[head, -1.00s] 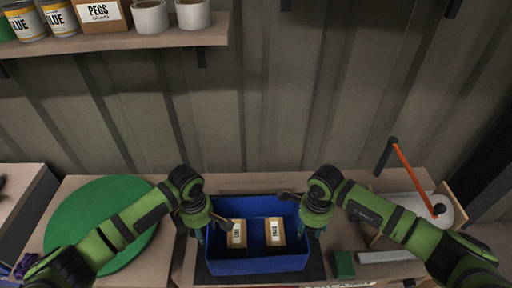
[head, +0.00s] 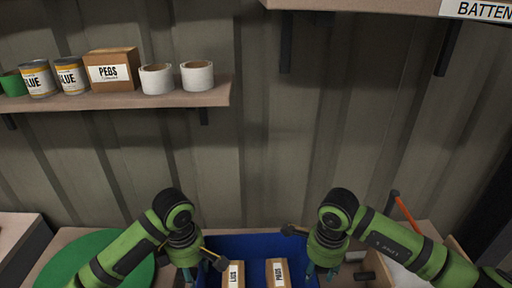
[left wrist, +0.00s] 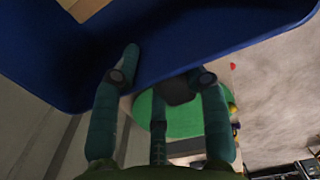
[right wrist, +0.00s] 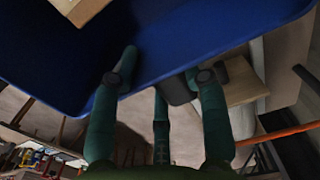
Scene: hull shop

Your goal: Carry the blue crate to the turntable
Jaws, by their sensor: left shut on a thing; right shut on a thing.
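The blue crate (head: 252,245) is at the bottom middle of the head view, its near part cut off by the picture edge. Two small cardboard boxes (head: 278,272) with labels stand inside it. My left gripper (head: 203,273) is shut on the crate's left wall, and my right gripper (head: 321,273) on its right wall. Both wrist views show the fingers on the blue wall (left wrist: 200,40). The green round turntable (head: 95,258) is left of the crate, and it also shows beyond the crate in the left wrist view (left wrist: 184,120). The crate's underside is hidden in the head view.
A shelf (head: 150,98) with cans, a pegs box (head: 112,70) and two white rolls hangs on the back wall. Another shelf (head: 350,5) is at the upper right.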

